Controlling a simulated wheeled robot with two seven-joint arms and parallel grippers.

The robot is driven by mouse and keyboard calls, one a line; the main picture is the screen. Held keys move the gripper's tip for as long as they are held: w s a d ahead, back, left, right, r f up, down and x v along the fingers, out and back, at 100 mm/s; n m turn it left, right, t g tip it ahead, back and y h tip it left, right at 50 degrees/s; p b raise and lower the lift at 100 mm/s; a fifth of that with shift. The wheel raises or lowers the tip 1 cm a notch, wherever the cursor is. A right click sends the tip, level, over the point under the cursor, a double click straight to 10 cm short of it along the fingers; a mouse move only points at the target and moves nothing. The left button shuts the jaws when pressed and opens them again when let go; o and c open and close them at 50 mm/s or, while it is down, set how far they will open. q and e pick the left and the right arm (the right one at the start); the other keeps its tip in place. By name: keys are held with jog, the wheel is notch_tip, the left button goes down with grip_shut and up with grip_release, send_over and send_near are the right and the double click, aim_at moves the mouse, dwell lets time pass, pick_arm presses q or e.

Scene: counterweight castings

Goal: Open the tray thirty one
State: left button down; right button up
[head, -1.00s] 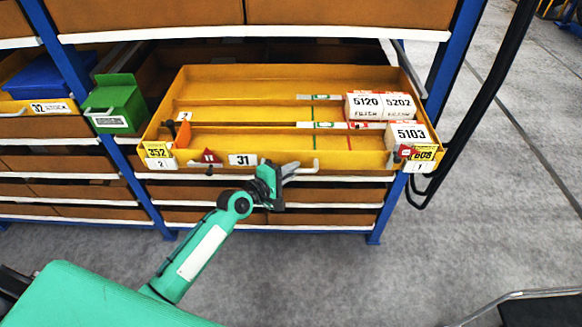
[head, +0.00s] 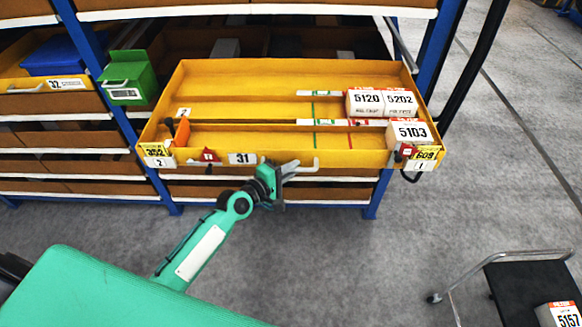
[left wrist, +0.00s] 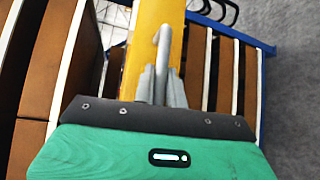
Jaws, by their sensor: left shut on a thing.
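The yellow tray 31 (head: 250,92) is drawn far out of the blue-framed rack in the head view. Its front carries the label 31 (head: 242,158) and a pale handle (head: 316,164). My left gripper (head: 284,172) is at the handle, right of the label. In the left wrist view, the fingers (left wrist: 162,82) are shut around the handle (left wrist: 163,45), with the yellow tray front (left wrist: 142,40) behind it. White boxes 5120 (head: 364,102), 5202 (head: 400,102) and 5103 (head: 408,133) stand in the tray's right part; its left part is mostly empty. My right gripper is out of view.
Tray 32 (head: 14,84), with a blue bin (head: 55,62), and a green box (head: 128,80) are at left in the rack. A dark cart (head: 530,285) with a box 5157 (head: 558,314) stands at lower right. Grey floor (head: 330,260) is clear between.

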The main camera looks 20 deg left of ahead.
pick_arm(q)
jog(key=shift+s, duration=0.15)
jog(key=c, duration=1.5)
grip_release()
jog(key=shift+o, duration=0.2)
jog(key=b+v, duration=0.4)
jog(key=v, duration=0.9)
jog(key=shift+s, duration=0.3)
jog(key=shift+a, duration=0.15)
